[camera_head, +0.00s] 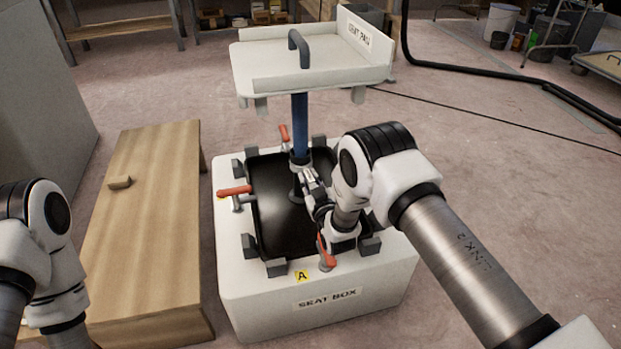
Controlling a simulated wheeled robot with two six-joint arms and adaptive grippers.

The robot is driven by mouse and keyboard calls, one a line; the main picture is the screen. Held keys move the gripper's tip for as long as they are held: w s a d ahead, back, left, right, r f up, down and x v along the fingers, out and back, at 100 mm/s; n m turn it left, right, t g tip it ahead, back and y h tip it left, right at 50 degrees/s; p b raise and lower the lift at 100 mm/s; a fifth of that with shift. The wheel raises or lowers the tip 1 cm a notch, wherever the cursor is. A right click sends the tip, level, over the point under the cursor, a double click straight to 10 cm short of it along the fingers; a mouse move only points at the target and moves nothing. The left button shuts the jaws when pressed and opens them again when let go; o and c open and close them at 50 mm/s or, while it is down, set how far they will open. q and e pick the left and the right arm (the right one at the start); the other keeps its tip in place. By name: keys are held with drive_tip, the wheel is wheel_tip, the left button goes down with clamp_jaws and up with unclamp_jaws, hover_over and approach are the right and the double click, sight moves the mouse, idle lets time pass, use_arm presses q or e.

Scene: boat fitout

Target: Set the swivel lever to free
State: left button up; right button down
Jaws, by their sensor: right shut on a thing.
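The seat box (235,285) is a white block with a dark recessed top. A blue post (299,120) rises from it and carries the white seat pad tray (270,65), upright and level. My right gripper (307,178) is low beside the foot of the post, by its dark collar. It is shut on a small part there, apparently the swivel lever, which the jaws and wrist mostly hide. I cannot read the lever's setting. My left arm shows at the left edge, but its gripper is out of view.
Red-handled clamps stand on the box rim at the left (235,191), back (285,135) and front (325,250). Grey blocks surround the recess. A wooden bench (150,220) with a small wooden block (120,182) stands left. The floor to the right is mostly open, crossed by cables.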

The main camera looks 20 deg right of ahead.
use_arm(q)
drive_tip(key=shift+a+r, duration=0.2)
drive_tip(key=shift+a, duration=0.15)
use_arm(e)
drive_tip(key=shift+a+m+h, duration=0.3)
drive_tip(key=shift+m+h, duration=0.1)
drive_tip(key=shift+h, duration=0.3)
drive_tip(key=shift+w, duration=0.1)
drive_tip(key=c, duration=1)
unclamp_jaws()
wheel_tip(320, 180, up, 10)
drive_tip(key=shift+f, duration=0.1)
